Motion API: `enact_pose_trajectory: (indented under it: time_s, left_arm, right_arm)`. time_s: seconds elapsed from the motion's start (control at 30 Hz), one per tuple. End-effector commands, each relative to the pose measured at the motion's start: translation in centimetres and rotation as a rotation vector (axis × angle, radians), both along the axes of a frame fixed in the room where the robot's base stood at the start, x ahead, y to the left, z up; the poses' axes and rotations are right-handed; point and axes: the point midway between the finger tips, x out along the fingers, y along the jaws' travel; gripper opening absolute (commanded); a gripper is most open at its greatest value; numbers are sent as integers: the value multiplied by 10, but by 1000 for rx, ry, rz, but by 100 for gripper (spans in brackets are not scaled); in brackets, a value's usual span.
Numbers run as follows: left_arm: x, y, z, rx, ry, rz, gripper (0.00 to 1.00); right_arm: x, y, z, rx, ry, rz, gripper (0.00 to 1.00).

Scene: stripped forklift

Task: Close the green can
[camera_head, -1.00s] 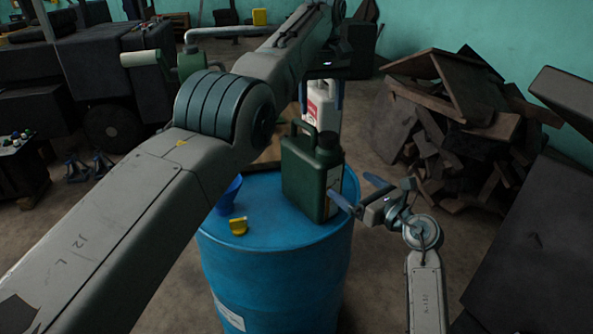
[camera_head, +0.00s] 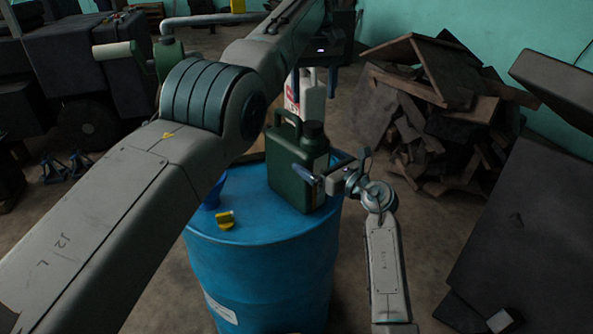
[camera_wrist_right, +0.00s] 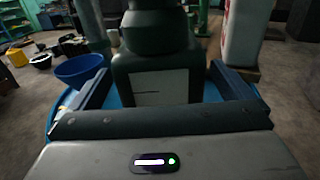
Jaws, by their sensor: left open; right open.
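The green can (camera_head: 292,172) stands upright on the blue barrel. It has a loop handle and a dark round top (camera_head: 312,130); I cannot tell whether this is a seated cap. My right gripper (camera_head: 328,167) is open at the can's right side. In the right wrist view, the can's body (camera_wrist_right: 158,78) with its pale label lies between the spread fingers (camera_wrist_right: 163,85), with gaps on both sides. My left gripper (camera_head: 314,95) is open behind the can, its fingers pointing down on either side of a white jug (camera_head: 312,108).
The blue barrel (camera_head: 262,268) carries a small yellow piece (camera_head: 226,219) near its front edge and a blue funnel (camera_head: 215,192), partly hidden by my left arm. The funnel also shows in the right wrist view (camera_wrist_right: 80,70). A scrap wood pile (camera_head: 440,120) stands to the right.

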Motion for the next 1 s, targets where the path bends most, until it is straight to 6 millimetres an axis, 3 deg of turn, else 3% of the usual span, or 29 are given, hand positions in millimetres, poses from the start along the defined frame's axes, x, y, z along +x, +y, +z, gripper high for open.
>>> enact_pose_trajectory:
  time_s: [0.3, 0.7, 1.0]
  left_arm:
    - [0, 0, 0, 0, 0, 0, 67]
    - [0, 0, 0, 0, 0, 0, 67]
    - [0, 0, 0, 0, 0, 0, 67]
  right_arm:
    - [32, 27, 0, -1, 1, 1, 100]
    - [36, 30, 0, -1, -1, 0, 100]
    - [36, 30, 0, -1, 0, 0, 43]
